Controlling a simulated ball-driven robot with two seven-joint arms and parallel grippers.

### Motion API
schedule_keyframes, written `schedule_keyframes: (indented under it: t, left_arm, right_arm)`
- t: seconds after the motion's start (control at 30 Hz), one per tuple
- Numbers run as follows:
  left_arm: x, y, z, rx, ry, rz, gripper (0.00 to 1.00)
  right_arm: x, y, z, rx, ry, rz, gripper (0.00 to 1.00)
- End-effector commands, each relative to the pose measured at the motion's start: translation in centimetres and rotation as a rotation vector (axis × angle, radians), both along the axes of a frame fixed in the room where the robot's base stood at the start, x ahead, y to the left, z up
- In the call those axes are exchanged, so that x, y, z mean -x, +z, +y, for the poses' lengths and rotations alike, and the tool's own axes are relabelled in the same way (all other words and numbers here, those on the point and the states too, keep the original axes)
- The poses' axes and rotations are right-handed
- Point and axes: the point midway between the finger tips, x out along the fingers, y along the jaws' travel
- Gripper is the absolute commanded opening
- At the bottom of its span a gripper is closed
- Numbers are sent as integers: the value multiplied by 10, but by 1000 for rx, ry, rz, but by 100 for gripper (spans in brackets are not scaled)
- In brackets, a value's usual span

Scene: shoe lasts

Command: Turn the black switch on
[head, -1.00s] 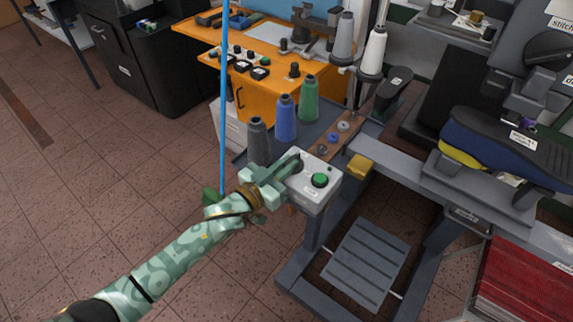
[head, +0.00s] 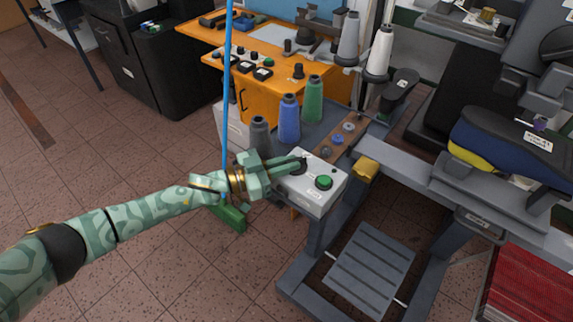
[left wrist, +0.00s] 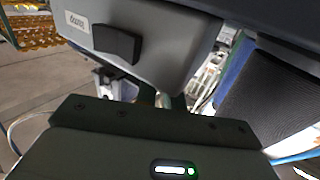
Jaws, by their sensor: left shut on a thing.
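The black switch (head: 303,162) is a small dark knob on top of a light grey control box (head: 318,200), left of a green round button (head: 324,182). My left gripper (head: 292,165) reaches in from the left with its green fingers at the switch, closed on it. The fingers hide most of the switch, so its exact angle is hard to tell. In the left wrist view, the dark gripper body fills the bottom, and a light grey housing with a label and a dark block shows above it. My right gripper is not in view.
Grey, blue (head: 289,120) and green (head: 313,98) thread cones stand just behind the control box. An orange bench (head: 250,85) with tools is at the back. A grey machine frame with a slatted treadle (head: 368,270) lies right and below. Open tiled floor is at the left.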

Motion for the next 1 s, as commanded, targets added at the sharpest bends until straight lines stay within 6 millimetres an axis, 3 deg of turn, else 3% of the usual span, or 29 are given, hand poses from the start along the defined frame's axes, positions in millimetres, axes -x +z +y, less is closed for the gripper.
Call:
schedule_keyframes:
  t: [0.27,0.3,0.37,0.77,0.87,1.0]
  left_arm:
    - [-1,0,1,0,2,0,0]
    - [-1,0,1,-1,2,0,21]
    - [0,0,1,-1,2,0,32]
    - [0,0,1,0,2,0,32]
    - [3,0,8,-2,3,1,32]
    - [13,1,32,-4,4,2,32]
  right_arm:
    - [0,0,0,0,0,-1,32]
    - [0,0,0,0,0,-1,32]
    - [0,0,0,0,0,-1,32]
    - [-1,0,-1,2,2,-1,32]
    - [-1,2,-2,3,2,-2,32]
    - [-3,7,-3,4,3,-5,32]
